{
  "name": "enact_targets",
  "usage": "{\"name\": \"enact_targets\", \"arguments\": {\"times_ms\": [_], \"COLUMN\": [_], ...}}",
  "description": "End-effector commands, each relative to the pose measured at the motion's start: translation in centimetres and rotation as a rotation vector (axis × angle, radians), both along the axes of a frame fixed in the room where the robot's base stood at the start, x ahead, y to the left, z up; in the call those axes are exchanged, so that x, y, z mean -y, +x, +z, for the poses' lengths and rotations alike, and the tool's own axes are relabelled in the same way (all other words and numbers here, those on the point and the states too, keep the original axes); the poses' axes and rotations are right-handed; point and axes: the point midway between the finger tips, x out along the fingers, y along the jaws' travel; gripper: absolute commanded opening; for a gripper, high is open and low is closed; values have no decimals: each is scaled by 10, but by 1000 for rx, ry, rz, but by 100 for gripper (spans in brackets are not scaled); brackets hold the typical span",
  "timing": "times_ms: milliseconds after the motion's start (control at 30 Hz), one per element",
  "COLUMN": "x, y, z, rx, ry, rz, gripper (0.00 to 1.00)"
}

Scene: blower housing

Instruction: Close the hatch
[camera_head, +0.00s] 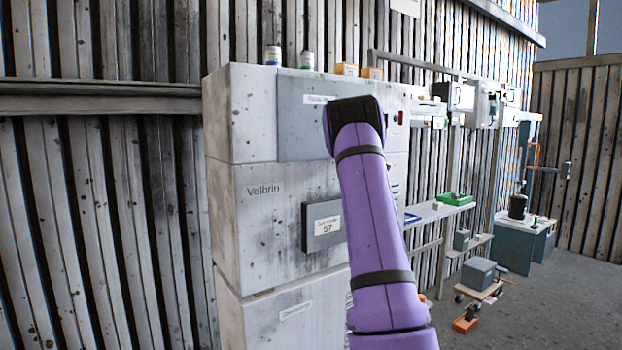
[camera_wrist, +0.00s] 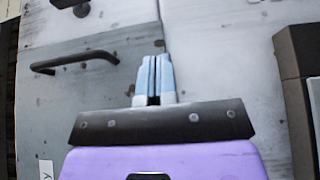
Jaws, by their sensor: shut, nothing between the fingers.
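The hatch looks to be the grey panel (camera_head: 300,110) in the upper front of the pale, stained housing (camera_head: 262,220), with a small label on it. My arm covers its right part in the head view. In the wrist view the grey panel (camera_wrist: 75,105) fills the left side and carries a black bar handle (camera_wrist: 75,64). I cannot tell how far the panel stands from the housing front. My gripper (camera_wrist: 153,62) is shut and empty, its pale blue fingertips pointing at the panel's edge area, right of the handle. Whether they touch it is unclear. The fingers are hidden in the head view.
A framed display box (camera_head: 322,225) sticks out below the grey panel. A dark box edge (camera_wrist: 298,90) stands at the right in the wrist view. Small jars (camera_head: 273,55) stand on top of the housing. Shelves (camera_head: 436,210) and a cart (camera_head: 479,290) are to the right.

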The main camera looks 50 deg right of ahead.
Motion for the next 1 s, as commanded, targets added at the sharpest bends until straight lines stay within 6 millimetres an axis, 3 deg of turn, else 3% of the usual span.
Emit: {"name": "enact_targets", "arguments": {"times_ms": [167,600,1000], "x": [-18,-89,-102], "y": [-5,-27,-31], "z": [1,0,0], "rx": [1,0,0], "ry": [1,1,0], "rz": [2,2,1], "gripper": [0,0,0]}}
